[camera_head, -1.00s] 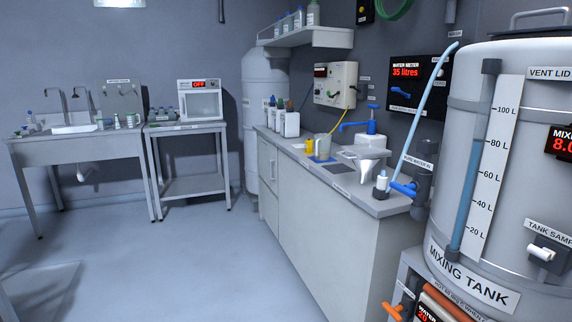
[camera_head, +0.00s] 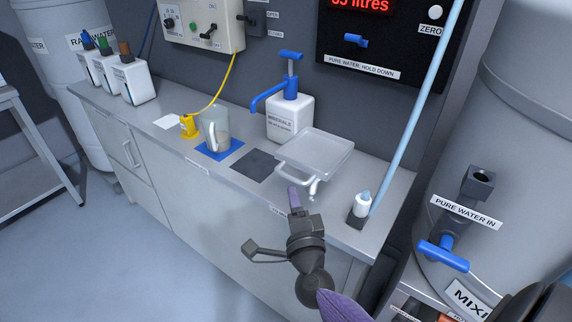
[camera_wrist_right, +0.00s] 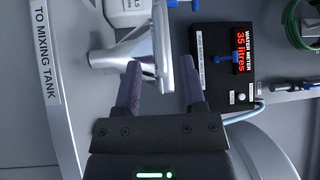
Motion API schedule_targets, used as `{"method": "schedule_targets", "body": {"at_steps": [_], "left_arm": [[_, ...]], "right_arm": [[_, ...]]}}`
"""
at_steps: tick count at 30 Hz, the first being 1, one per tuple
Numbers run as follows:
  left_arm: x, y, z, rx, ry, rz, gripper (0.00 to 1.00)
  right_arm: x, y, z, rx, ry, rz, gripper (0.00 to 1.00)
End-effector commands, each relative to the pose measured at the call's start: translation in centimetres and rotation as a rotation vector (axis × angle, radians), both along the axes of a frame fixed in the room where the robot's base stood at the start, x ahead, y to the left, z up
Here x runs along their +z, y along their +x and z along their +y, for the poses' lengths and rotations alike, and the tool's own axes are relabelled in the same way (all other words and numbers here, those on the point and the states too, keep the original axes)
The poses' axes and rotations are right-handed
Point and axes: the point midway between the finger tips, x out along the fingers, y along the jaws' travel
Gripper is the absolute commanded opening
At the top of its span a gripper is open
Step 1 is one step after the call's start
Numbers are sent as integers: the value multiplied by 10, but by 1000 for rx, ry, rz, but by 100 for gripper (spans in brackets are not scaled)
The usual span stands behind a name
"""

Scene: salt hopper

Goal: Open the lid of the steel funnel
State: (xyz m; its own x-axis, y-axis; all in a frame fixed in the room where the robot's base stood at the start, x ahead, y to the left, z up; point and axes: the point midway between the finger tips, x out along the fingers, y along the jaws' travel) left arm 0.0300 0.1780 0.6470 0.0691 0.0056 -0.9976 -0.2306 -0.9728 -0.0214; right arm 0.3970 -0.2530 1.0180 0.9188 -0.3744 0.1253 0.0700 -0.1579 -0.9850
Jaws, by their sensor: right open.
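The steel funnel's flat square lid (camera_head: 318,152) lies level over the funnel at the counter's right part in the head view. A pale bar handle (camera_head: 300,174) runs along its near edge. The lid hides most of the funnel below. My right gripper (camera_head: 294,196) is just in front of and below the handle, open, with one purple finger showing clearly. In the right wrist view the fingers of my right gripper (camera_wrist_right: 161,88) stand apart, and the grey funnel (camera_wrist_right: 118,54) is just beyond them. Contact with the handle cannot be told. My left gripper is not in view.
A white minerals jug with a blue pump (camera_head: 290,115) stands behind the funnel. A clear beaker (camera_head: 215,130) is on a blue mat to the left. A small bottle (camera_head: 362,203) and a pale blue tube (camera_head: 415,110) are close on the right. The mixing tank (camera_head: 510,150) is farther right.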

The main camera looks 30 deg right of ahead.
Motion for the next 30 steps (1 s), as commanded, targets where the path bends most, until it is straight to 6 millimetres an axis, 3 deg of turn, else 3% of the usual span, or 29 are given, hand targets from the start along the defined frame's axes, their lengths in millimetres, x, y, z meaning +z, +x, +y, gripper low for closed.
{"method": "schedule_targets", "body": {"at_steps": [3, 9, 20, 27, 30], "left_arm": [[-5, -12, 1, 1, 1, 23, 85], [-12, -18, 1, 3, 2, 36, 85], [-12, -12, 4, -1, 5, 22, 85], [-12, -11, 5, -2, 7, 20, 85], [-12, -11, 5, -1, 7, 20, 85]], "right_arm": [[2, 27, -11, 0, -4, -1, 53], [5, 58, -23, 1, -4, 3, 53], [7, 66, -26, 2, -6, 5, 53], [7, 66, -26, 2, -6, 5, 4], [7, 66, -26, 2, -6, 5, 0]]}}
